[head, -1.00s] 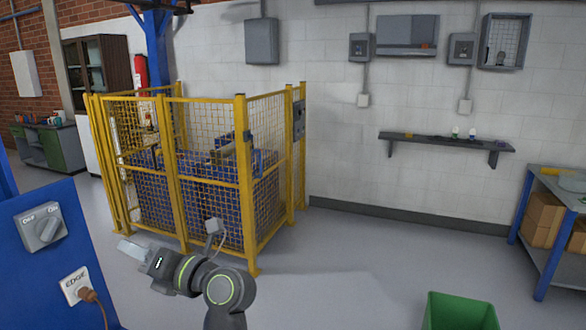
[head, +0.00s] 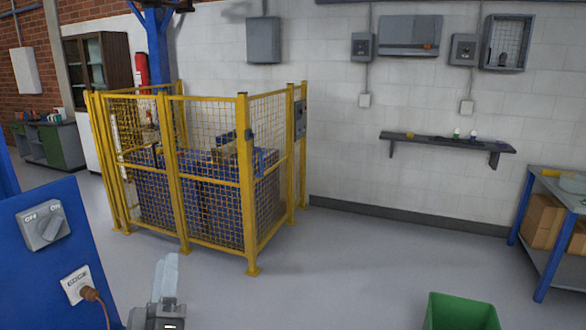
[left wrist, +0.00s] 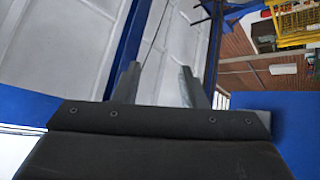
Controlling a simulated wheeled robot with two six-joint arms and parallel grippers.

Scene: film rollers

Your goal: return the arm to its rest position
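My left gripper (head: 167,268) is low in the head view, left of the middle, with its fingers pointing up and nothing held. In the left wrist view its two fingers (left wrist: 156,82) stand apart with an empty gap between them, so it is open. It is apart from the blue panel (head: 38,275), which stands at the left edge with a grey OFF/ON knob (head: 45,229). Most of my left arm is below the picture. My right gripper is in neither view.
A yellow mesh cage (head: 245,190) stands behind my gripper. A green bin (head: 460,312) is at the lower right, near a blue-framed table (head: 530,215). The floor between is clear.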

